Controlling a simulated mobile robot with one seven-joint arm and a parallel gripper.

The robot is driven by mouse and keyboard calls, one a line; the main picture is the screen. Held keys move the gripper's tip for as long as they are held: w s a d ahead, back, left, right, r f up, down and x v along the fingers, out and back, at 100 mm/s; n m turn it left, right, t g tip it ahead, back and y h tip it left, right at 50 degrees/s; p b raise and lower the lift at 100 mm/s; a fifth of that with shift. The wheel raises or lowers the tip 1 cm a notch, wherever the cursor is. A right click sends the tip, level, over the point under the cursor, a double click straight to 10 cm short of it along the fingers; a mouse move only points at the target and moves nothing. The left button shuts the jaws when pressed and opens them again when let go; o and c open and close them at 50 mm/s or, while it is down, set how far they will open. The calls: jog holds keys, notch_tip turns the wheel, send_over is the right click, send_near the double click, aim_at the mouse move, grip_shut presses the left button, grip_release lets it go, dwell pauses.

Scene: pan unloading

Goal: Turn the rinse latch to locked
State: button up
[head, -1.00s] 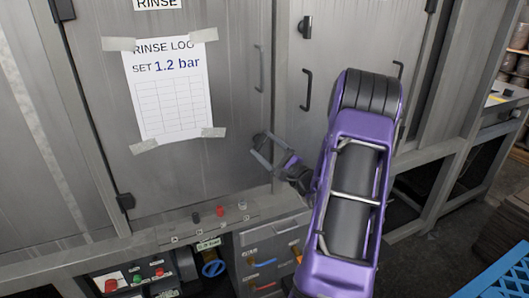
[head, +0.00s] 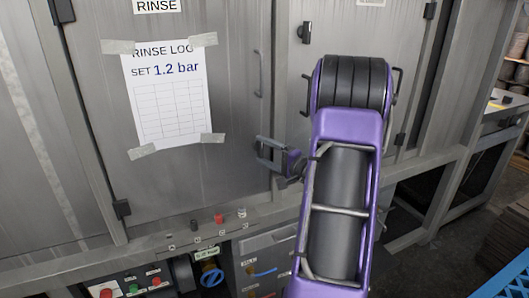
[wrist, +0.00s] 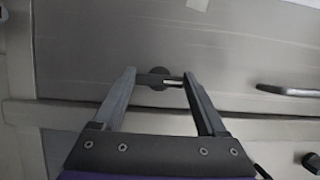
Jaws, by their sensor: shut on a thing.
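The rinse latch (wrist: 158,77) shows in the wrist view as a dark round knob with a pale bar across it. It sits on the grey metal door (head: 235,110) labelled RINSE. My gripper (wrist: 159,74) has one finger on each side of the latch and is shut on it, with the fingers well apart. In the head view my gripper (head: 260,153) is against the lower right part of this door. The latch cannot be made out there, and which setting it points to cannot be read.
A vertical door handle (head: 259,73) stands above my gripper. A taped rinse log (head: 168,100) is on the door. The neighbouring door has a dark latch (head: 304,32) at its top. Small knobs (head: 218,219) line the ledge below, above a button panel (head: 132,285).

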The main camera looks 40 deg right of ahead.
dwell(0.5)
jog(key=o, duration=1.3)
jog(key=shift+s, duration=0.1)
jog(key=s+d, duration=0.2)
jog(key=s, duration=1.5)
jog(key=shift+d, duration=0.35)
